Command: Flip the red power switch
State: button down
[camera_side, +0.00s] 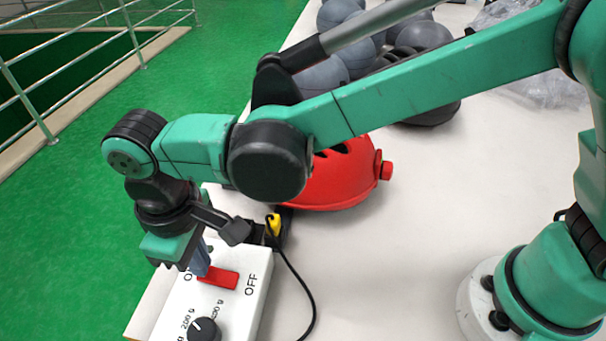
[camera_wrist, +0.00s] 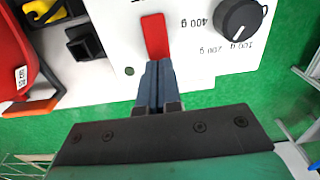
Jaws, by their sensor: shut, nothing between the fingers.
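The red power switch (camera_side: 219,278) lies on top of a white control box (camera_side: 237,312), between a partly hidden label on its left and the word OFF on its right. In the wrist view the red switch (camera_wrist: 155,36) is just beyond my fingertips. My gripper (camera_side: 200,268) points down at the left end of the switch, with its fingers together and empty. In the wrist view my gripper (camera_wrist: 155,66) reaches the near end of the switch. I cannot tell whether the fingertips touch it.
A black dial (camera_side: 204,331) sits on the box beside the switch. A red helmet (camera_side: 335,182) and a yellow plug with a black cable (camera_side: 274,224) are behind the box. Grey balls (camera_side: 322,75) lie farther back.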

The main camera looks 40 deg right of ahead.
jog(key=shift+f, duration=0.65)
jog(key=shift+r, duration=3.55)
jog(key=shift+w+d, duration=0.1)
jog(key=shift+d, duration=0.1)
jog(key=w+d+r+m+t, duration=0.1)
jog(key=d, duration=0.4)
jog(key=w+d+r+m+t+y, duration=0.1)
jog(key=d+m, duration=0.1)
jog(key=d, duration=0.4)
jog(key=d+r+m+t, duration=0.1)
jog(key=d, duration=0.4)
jog(key=shift+w+d+r+m, duration=0.2)
jog(key=shift+w+r+m, duration=0.1)
jog(key=shift+w, duration=0.1)
jog(key=s+d+f+m+t, duration=0.1)
jog(key=s+d+m+t, duration=0.1)
jog(key=d, duration=0.4)
jog(key=s+d+f+m+t+h, duration=0.1)
jog(key=s+d+m+t, duration=0.1)
jog(key=d, duration=0.4)
jog(key=shift+d+f, duration=0.35)
